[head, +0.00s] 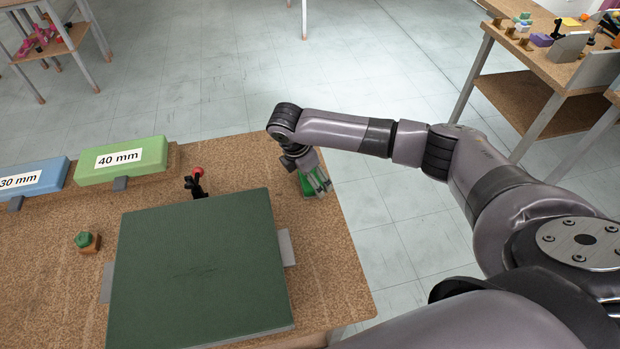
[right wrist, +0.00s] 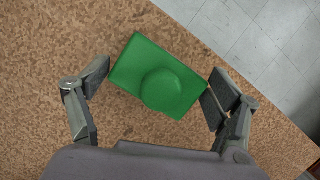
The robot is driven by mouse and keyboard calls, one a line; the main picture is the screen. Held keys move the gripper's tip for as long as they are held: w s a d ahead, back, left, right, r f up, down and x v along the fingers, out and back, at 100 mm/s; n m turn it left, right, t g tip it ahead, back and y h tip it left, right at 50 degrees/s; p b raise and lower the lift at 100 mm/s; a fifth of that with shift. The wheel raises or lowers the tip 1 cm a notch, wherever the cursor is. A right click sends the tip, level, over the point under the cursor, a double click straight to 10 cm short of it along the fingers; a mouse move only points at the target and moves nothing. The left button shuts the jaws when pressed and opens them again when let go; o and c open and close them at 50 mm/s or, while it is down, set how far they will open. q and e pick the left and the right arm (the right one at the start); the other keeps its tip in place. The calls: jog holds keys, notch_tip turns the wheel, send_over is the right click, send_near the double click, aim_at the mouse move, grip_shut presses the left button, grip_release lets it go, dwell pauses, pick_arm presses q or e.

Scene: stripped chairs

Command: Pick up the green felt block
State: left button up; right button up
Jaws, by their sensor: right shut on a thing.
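The green felt block (head: 307,186) is at the right part of the cork-topped table, near its right edge. In the right wrist view the block (right wrist: 142,67) is a bright green slab with a round raised knob on top, turned at an angle. My right gripper (head: 316,184) reaches down over it from above and is shut on it, with one finger at each end. The fingers hide part of the block in the head view. I cannot tell whether it rests on the table or is slightly raised. My left gripper is not in view.
A large dark green board (head: 200,265) covers the table's middle. A black clamp with a red knob (head: 196,182) stands behind it. A green "40 mm" block (head: 122,160) and a blue "30 mm" block (head: 35,182) sit at the left. A small green knobbed piece (head: 85,240) lies nearby.

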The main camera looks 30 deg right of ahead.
jog(key=c, duration=0.6)
jog(key=shift+o, duration=0.2)
jog(key=shift+r, duration=0.1)
notch_tip(320, 180, up, 20)
dwell(0.4)
jog(key=o, duration=0.6)
jog(key=c, duration=0.4)
jog(key=shift+a, duration=0.1)
